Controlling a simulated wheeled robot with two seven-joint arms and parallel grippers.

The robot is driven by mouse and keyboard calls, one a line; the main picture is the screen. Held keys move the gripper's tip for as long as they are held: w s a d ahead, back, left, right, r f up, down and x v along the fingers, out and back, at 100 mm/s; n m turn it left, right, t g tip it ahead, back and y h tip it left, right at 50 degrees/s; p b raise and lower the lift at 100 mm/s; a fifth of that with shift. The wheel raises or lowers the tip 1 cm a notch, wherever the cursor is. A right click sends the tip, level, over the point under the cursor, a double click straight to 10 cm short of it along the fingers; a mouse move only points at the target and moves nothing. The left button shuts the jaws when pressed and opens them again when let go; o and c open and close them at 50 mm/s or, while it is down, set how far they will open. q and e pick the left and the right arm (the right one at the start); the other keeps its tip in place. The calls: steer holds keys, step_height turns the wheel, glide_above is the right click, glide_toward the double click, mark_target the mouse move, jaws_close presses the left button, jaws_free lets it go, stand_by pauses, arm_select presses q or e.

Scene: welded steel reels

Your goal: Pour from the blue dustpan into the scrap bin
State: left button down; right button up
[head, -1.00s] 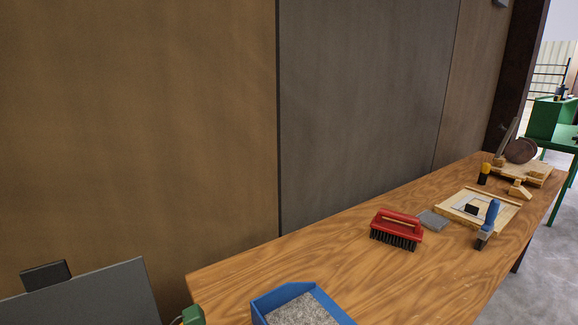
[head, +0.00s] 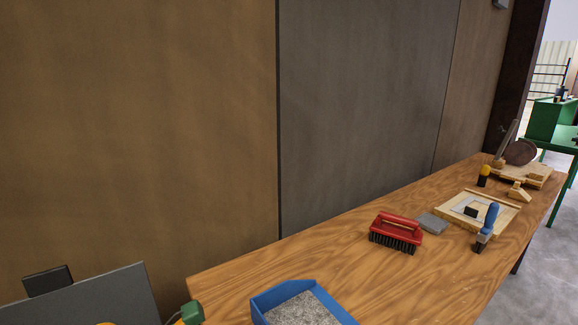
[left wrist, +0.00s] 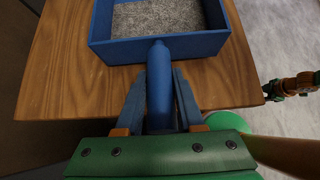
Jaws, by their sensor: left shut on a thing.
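The blue dustpan (head: 262,311) is at the bottom edge of the head view, at the table's near end, with grey granular scrap (head: 302,312) in it. In the left wrist view the dustpan (left wrist: 97,24) appears level, its scrap (left wrist: 158,16) lying inside its walls. My left gripper (left wrist: 159,82) is shut on its blue handle (left wrist: 159,85). A green part of my left arm shows at the lower left of the head view. A small jointed thing (left wrist: 293,87) at the right of the left wrist view looks like my right gripper; its jaws are unclear. I cannot identify the scrap bin.
A dark grey panel (head: 95,300) stands at the lower left; I cannot tell whether it belongs to the bin. Farther along the wooden table (head: 345,262) are a red brush (head: 397,232), a grey pad (head: 433,223), a wooden frame (head: 484,209) and a blue-handled tool (head: 488,222).

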arm_select(q)
steer(key=shift+r, duration=0.5)
stand_by(0.4)
steer(key=shift+r+p, duration=2.25)
steer(key=shift+r, duration=0.8)
steer(key=shift+f, duration=0.1)
